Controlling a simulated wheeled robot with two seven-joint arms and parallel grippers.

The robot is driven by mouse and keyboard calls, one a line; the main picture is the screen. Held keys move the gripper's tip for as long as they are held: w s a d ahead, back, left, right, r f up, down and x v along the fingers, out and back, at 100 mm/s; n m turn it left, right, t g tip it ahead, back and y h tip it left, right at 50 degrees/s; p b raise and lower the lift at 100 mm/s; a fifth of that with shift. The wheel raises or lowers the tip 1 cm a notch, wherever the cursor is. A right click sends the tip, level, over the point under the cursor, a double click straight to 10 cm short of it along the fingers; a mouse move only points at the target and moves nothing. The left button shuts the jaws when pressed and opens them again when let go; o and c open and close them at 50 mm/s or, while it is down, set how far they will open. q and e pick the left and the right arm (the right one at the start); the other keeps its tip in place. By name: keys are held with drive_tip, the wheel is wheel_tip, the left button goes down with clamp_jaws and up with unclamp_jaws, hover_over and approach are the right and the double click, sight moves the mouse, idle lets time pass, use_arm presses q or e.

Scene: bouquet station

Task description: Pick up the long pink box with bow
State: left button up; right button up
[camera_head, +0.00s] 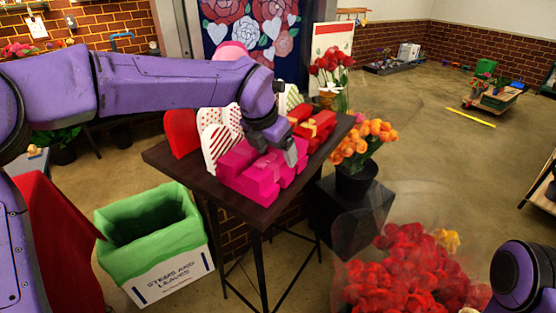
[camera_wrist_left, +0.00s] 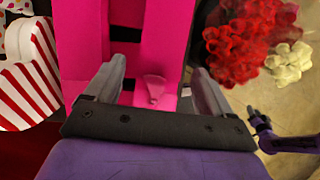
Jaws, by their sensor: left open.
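The pink box (camera_head: 248,182) lies on the dark table, near its front edge. Its pink top and bow (camera_wrist_left: 155,88) fill the middle of the left wrist view. My left gripper (camera_head: 275,150) is over the box and covers part of it in the head view. In the left wrist view its two fingers (camera_wrist_left: 155,92) stand apart with the pink bow between them. I cannot tell whether the fingers touch the box.
A red and gold gift box (camera_head: 313,128) and striped heart boxes (camera_head: 218,140) crowd the dark table (camera_head: 180,160). Orange flowers (camera_head: 365,140) stand to its right and red flowers (camera_head: 390,270) in front. A green-lined bin (camera_head: 165,265) stands at the left.

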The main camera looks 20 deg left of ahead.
sight(277, 156)
use_arm(q)
drive_tip(key=x, duration=0.3)
drive_tip(key=shift+w+f, duration=0.1)
drive_tip(key=c, duration=1)
drive_tip(key=shift+c, duration=0.6)
